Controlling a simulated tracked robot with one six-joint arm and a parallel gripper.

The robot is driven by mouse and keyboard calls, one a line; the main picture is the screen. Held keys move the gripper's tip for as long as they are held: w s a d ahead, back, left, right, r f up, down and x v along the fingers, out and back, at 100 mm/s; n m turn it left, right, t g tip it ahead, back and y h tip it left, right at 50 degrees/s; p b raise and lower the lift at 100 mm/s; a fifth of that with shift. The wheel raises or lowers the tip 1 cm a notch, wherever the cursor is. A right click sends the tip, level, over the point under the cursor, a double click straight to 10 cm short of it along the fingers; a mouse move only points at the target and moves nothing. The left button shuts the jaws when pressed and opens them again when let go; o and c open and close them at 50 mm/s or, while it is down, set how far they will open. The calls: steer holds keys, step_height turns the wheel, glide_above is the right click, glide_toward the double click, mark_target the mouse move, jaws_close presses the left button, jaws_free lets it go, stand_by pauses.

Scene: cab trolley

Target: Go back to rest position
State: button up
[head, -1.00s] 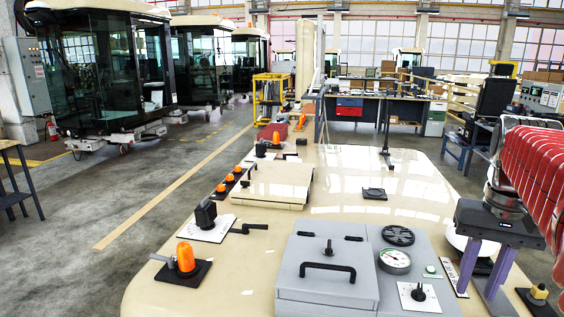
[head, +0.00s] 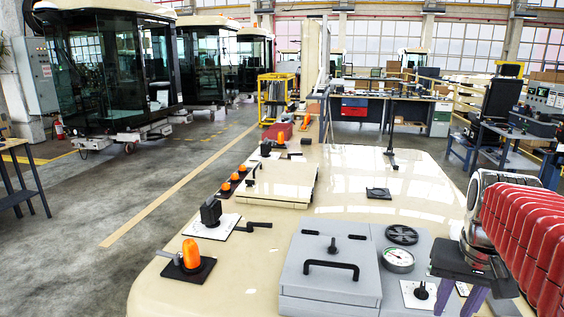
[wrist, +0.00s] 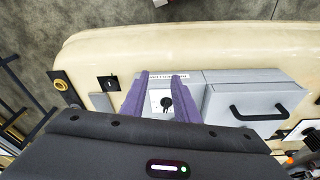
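My gripper (head: 462,304) is at the lower right of the head view, with its fingertips cut off by the bottom edge. Its two purple fingers stand apart. In the wrist view my gripper (wrist: 159,84) is open, with nothing held between the fingers. A small black knob on a white plate (wrist: 167,103) shows between the fingers in that view. The same knob (head: 421,292) stands left of the fingers in the head view, and I see no contact. My red-sleeved arm reaches in from the right.
A cream panel (head: 345,185) carries a grey box with a black handle (head: 331,267), a round gauge (head: 398,259), a black vent (head: 401,234) and an orange beacon (head: 191,254). Glass cabs (head: 105,70) stand at the back left. Open floor (head: 110,210) lies left of the panel.

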steer(key=s+a+f+n+t, duration=0.1)
steer(key=s+a+f+n, duration=0.1)
steer(key=a, duration=0.7)
steer(key=s+a+f+n+t+y, duration=0.1)
steer(key=s+a+f+n+t, duration=0.1)
steer(key=a, duration=0.8)
steer(key=shift+s+a+f+n+t, duration=0.2)
steer(key=shift+s+f+n+t, duration=0.1)
steer(key=shift+s+n, duration=0.55)
steer(key=shift+s, duration=0.2)
stand_by(3.4)
